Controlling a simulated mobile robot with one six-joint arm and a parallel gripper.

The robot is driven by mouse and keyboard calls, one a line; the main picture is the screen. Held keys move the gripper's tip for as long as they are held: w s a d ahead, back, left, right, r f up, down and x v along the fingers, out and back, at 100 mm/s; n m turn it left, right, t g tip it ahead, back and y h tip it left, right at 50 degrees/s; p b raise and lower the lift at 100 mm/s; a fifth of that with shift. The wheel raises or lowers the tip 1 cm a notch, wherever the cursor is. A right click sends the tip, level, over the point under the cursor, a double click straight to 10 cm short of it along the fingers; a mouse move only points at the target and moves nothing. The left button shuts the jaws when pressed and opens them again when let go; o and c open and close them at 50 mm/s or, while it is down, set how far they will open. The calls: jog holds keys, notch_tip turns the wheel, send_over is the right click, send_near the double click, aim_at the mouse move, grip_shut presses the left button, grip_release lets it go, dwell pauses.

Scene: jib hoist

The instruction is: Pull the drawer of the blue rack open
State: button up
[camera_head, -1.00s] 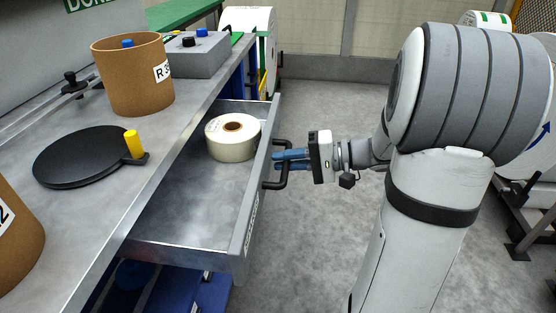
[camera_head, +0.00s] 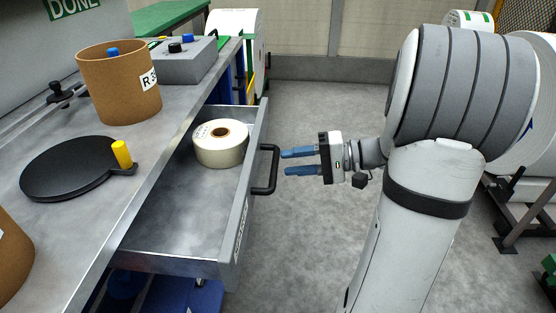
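The grey metal drawer (camera_head: 178,236) stands pulled out from under the workbench, with a white roll (camera_head: 220,144) lying in it near the far end. Its front panel carries a black bar handle (camera_head: 272,170). My gripper (camera_head: 286,162) has two blue fingers spread apart, pointing left at the handle. The fingertips are just to the right of the handle, with a small gap, and hold nothing. Blue framework (camera_head: 186,300) shows below the drawer.
On the grey bench top (camera_head: 150,160) stand a brown cylinder (camera_head: 118,85), a black disc (camera_head: 66,176) with a yellow knob, and a grey button box (camera_head: 180,62). The floor right of the drawer is clear. Large white rolls (camera_head: 525,110) stand at the right.

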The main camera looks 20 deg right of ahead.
jog(key=v, duration=0.3)
jog(key=shift+a, duration=0.1)
dwell(0.3)
jog(key=s+a+r+n+g+h+p, duration=0.2)
jog(key=s+a+r+g+h+p, duration=0.65)
jog(key=p, duration=0.65)
jog(key=s+r+n+t+h+p, duration=0.2)
jog(key=s+r+t+h+p, duration=0.2)
jog(key=r+p, duration=0.7)
jog(key=shift+r+n+t+h, duration=0.3)
jog(key=shift+r+t+h, duration=0.15)
jog(key=shift+r+h, duration=0.55)
jog(key=shift+f, duration=0.1)
